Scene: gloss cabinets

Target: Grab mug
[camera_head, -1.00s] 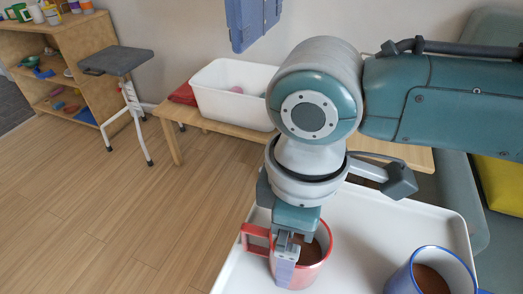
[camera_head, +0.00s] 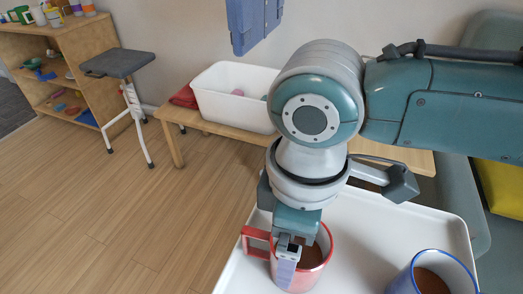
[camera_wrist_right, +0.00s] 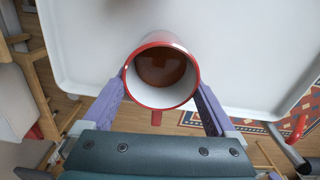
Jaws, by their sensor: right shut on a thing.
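A red mug (camera_head: 311,267) with a white inside and brown contents stands on the white tray, its handle (camera_head: 256,240) pointing left. My right gripper (camera_head: 288,268) reaches down at the mug and is shut on it. In the right wrist view the mug (camera_wrist_right: 186,88) sits between the two purple fingers of the gripper (camera_wrist_right: 160,92), one on each side. A blue mug (camera_head: 448,262) with a white inside and brown contents stands on the tray to the right. My left gripper is not in view.
The white tray (camera_head: 375,225) has free room between the mugs. Behind it is a low wooden bench (camera_head: 176,148) with a white bin (camera_head: 222,112). A grey stool (camera_head: 120,64) and a wooden shelf (camera_head: 88,42) stand back left. Open wood floor lies left.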

